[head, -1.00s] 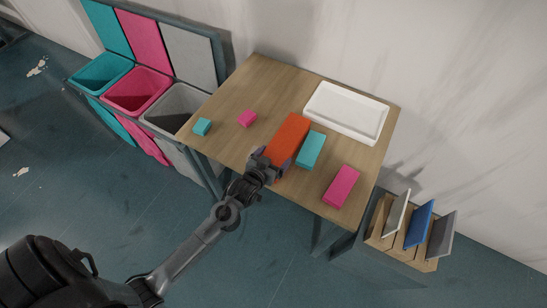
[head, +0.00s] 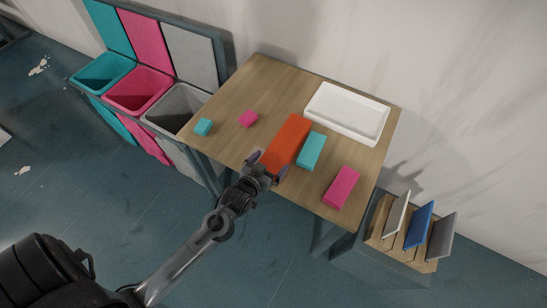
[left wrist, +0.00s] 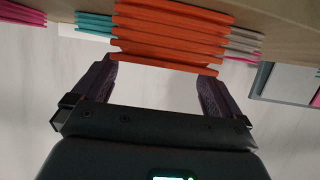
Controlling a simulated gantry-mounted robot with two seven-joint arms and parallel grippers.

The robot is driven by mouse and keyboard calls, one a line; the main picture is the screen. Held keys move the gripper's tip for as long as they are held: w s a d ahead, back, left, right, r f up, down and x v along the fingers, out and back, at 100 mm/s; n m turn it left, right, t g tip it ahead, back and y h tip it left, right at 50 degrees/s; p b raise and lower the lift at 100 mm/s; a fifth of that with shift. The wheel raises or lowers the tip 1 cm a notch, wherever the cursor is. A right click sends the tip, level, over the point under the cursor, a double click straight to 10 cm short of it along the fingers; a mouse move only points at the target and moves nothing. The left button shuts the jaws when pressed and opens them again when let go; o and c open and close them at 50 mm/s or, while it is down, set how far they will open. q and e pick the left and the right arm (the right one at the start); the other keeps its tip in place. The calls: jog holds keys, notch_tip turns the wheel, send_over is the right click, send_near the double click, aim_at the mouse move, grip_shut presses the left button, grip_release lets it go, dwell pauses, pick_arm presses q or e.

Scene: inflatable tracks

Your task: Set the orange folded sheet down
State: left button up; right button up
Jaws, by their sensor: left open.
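The orange folded sheet (head: 288,139) lies on the wooden table near its front edge, between a small pink block and a teal folded sheet. In the left wrist view the orange folded sheet (left wrist: 170,32) shows its stacked layers from the end, at the top of the picture. My left gripper (head: 267,163) is at the near end of the orange sheet, just off the table's front edge. Its two fingers show wide apart in the left wrist view (left wrist: 157,82), with nothing held between them. My right gripper is not in view.
A teal folded sheet (head: 311,151) lies close to the right of the orange one, and a pink one (head: 341,187) further right. Small pink (head: 248,119) and teal (head: 203,127) pieces lie left. A white tray (head: 347,112) stands behind. Bins (head: 137,92) stand left of the table.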

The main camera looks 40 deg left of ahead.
pick_arm(q)
jog(key=s+d+r+m+g+h, duration=0.1)
jog(key=s+d+g, duration=0.2)
jog(key=s, duration=0.7)
jog(key=s+d+r+m+g, duration=0.2)
jog(key=s+g, duration=0.4)
jog(key=s, duration=0.5)
jog(key=shift+s+d+m+g+h+p, duration=0.3)
jog(key=shift+d+g+h, duration=0.1)
jog(key=shift+d, duration=0.1)
